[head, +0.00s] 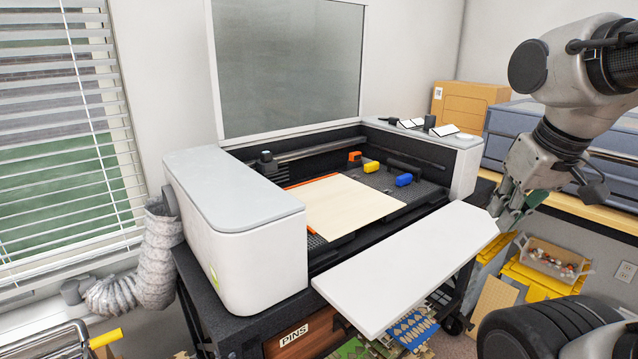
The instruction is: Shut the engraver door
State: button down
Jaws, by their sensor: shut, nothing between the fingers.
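The engraver (238,245) is a white and grey machine on a black stand. Its front door (410,268) is a white flat panel, hanging open and sticking out roughly level from the front. The grey see-through lid (288,68) stands raised at the back. My gripper (508,218) is shut and empty at the door's right end, close to its corner; I cannot tell whether it touches. Part of the fingers is hard to make out there.
A pale sheet (345,208) lies on the engraver bed with orange, yellow and blue blocks near it. Behind my arm are a cardboard box (465,105) and a grey-blue case (508,140). A bin of small items (550,260) stands low at right. A silver hose (155,255) is at left.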

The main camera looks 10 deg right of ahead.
aim_at(373, 289)
jog(key=k+j+u, duration=0.1)
jog(key=k, duration=0.35)
jog(key=k+j, duration=0.15)
jog(key=k, duration=0.3)
jog(key=k+j+u, duration=0.15)
jog(key=k, duration=0.3)
